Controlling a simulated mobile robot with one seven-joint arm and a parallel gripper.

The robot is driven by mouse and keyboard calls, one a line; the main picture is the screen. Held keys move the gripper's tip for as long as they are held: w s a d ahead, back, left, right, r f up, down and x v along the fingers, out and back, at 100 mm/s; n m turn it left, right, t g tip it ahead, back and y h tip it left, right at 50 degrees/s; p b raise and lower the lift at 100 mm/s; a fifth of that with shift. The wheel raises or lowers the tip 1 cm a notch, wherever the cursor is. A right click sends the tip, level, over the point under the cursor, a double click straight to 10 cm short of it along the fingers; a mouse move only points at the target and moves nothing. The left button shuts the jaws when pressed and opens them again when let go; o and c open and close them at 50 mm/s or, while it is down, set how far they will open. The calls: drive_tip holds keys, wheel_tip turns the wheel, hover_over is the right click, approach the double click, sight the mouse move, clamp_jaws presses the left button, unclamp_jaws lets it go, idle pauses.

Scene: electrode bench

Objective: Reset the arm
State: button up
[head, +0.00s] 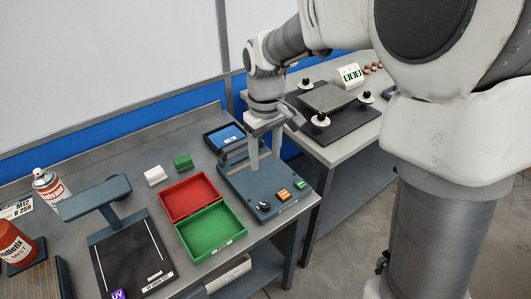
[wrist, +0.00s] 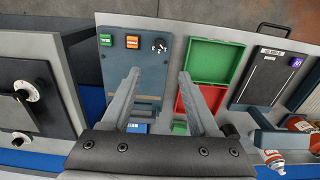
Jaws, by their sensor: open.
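My gripper (head: 264,160) hangs over the blue-grey device (head: 237,187) with a knob and two coloured buttons, near the back right of the bench. In the wrist view my gripper (wrist: 158,72) has its two fingers spread wide, with nothing between them. The device's panel (wrist: 118,58) lies below the left finger. The red and green open trays (wrist: 220,60) lie below and beside the right finger. I cannot tell exactly how high the fingertips are above the device.
A red tray (head: 189,196) and a green tray (head: 212,230) sit on the bench, with a white block (head: 155,176) and a green block (head: 183,161) behind. A black pad device (head: 135,255) and spray can (head: 48,187) stand left. Another table (head: 345,149) with knobs stands right.

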drive_tip(key=s+d+r+m+t+p, duration=0.1)
drive_tip(key=s+d+r+m+t, duration=0.1)
drive_tip(key=s+d+r, duration=0.4)
drive_tip(key=s+d+r+m+t+p, duration=0.1)
drive_tip(key=s+d+r+m+t, duration=0.2)
drive_tip(key=s, duration=0.9)
drive_tip(key=d+r+m, duration=0.2)
drive_tip(key=d+r, duration=0.1)
drive_tip(key=shift+r+t+p, duration=0.3)
drive_tip(key=shift+r+p, duration=0.05)
drive_tip(key=shift+c, duration=0.9)
drive_tip(key=shift+a, duration=0.2)
